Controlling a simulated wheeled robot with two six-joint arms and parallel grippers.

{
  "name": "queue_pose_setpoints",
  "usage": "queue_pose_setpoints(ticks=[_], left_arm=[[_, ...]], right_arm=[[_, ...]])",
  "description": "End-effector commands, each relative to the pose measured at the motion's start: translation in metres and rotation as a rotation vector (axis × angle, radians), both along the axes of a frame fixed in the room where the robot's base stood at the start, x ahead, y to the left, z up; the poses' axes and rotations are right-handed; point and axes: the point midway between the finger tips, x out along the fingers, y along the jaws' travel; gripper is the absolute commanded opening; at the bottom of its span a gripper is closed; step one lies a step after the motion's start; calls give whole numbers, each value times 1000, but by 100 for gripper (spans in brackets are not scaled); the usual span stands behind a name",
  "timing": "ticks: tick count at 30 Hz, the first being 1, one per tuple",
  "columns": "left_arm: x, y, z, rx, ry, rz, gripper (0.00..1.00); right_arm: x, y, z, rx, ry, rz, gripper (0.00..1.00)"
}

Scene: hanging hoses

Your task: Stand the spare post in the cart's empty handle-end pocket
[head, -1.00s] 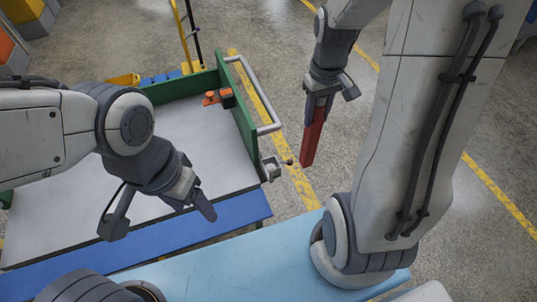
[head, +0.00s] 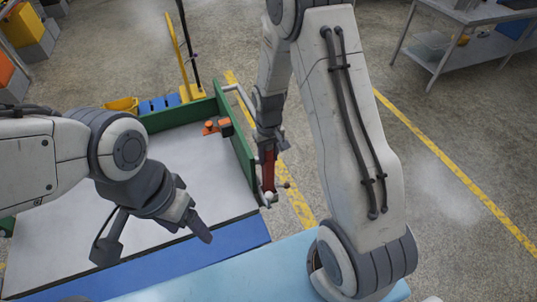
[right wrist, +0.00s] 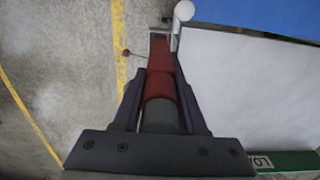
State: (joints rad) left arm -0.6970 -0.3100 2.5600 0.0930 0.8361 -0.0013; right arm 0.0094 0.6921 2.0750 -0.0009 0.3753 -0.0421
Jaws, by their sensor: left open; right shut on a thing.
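The red spare post (head: 268,172) hangs roughly upright in my right gripper (head: 267,152), which is shut on its upper part. In the right wrist view the post (right wrist: 161,82) runs away between the fingers toward a small grey bracket (right wrist: 158,43) at the cart corner, apparently the pocket. The post's lower end is over or at this bracket; I cannot tell whether it has entered. The cart (head: 180,175) has a pale deck, a green end panel (head: 238,150) and a metal handle. My left gripper (head: 155,240) is open and empty above the cart's near side.
An orange item (head: 210,127) sits on the deck by the green panel. A blue strip (head: 200,262) edges the cart, with a light-blue surface (head: 260,265) nearer me. A metal bench (head: 460,30) stands far right. Floor right of the cart is open.

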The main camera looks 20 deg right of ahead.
Motion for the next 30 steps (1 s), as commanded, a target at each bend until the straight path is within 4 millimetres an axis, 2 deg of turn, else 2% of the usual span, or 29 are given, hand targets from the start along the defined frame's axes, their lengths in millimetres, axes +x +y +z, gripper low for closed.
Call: queue_pose_setpoints(ticks=[3, 14, 15, 17, 26, 30], left_arm=[[0, 0, 4, 0, 0, -1, 69], [0, 0, 0, 0, 0, 0, 69], [0, 0, 0, 0, 0, 0, 69], [0, 0, 1, 0, 0, 0, 69], [0, 0, 1, 0, 0, 0, 69], [0, 0, 1, 0, 0, 0, 69]], right_arm=[[0, 0, -7, 0, 0, 1, 0], [0, 0, -12, 0, -2, 1, 0], [0, 0, -12, 0, -2, 1, 49], [0, 0, -11, 0, -2, 1, 72], [0, 0, -10, 0, -1, 1, 72], [1, 0, -4, 0, -4, 1, 72]])
